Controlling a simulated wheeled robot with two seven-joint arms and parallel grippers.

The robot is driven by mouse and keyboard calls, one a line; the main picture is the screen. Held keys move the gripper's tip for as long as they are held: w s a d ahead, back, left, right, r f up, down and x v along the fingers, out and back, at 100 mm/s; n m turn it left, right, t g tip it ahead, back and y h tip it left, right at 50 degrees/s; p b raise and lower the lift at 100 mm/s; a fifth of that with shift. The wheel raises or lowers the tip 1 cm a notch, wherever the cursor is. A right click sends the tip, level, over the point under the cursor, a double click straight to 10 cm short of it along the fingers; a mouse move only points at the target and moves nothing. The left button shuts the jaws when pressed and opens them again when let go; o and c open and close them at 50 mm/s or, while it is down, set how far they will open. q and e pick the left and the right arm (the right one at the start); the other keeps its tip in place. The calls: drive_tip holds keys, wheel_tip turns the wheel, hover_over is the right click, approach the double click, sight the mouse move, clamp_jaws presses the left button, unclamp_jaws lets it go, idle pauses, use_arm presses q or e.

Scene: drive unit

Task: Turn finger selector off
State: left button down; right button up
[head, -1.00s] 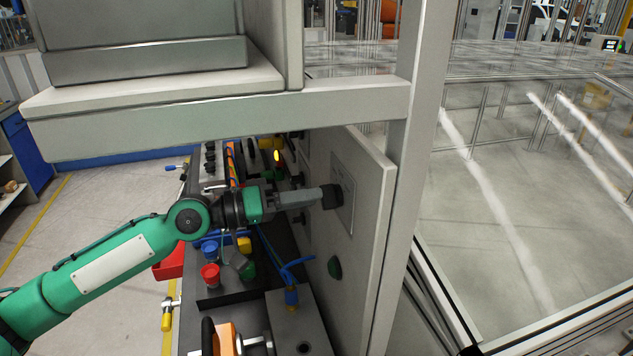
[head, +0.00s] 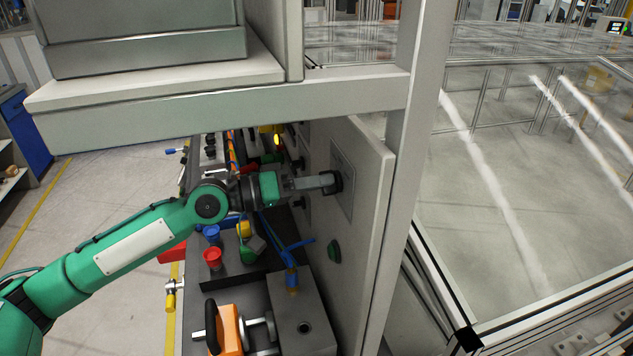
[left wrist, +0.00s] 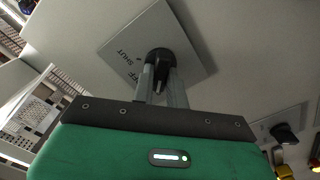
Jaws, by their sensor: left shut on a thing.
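The finger selector is a black rotary knob (head: 337,182) on a grey label plate (head: 342,160) fixed to the upright light panel (head: 370,190). In the left wrist view the knob (left wrist: 159,56) sits on its plate (left wrist: 190,35), where printed words including SHUT partly show. My left gripper (head: 328,183) reaches in from the left and is shut on the knob. Its two grey fingers (left wrist: 162,78) lie either side of the knob's grip and hide part of it. My right gripper is in neither view.
Another black knob (left wrist: 284,134) shows at right in the wrist view. A beam (head: 220,112) crosses above.

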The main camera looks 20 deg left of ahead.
use_arm(q)
drive_tip(key=shift+s+m+b, duration=0.1)
drive_tip(key=shift+m+b, duration=4.4)
drive_tip(key=shift+b, duration=1.3)
drive_tip(key=c, duration=1.4)
unclamp_jaws()
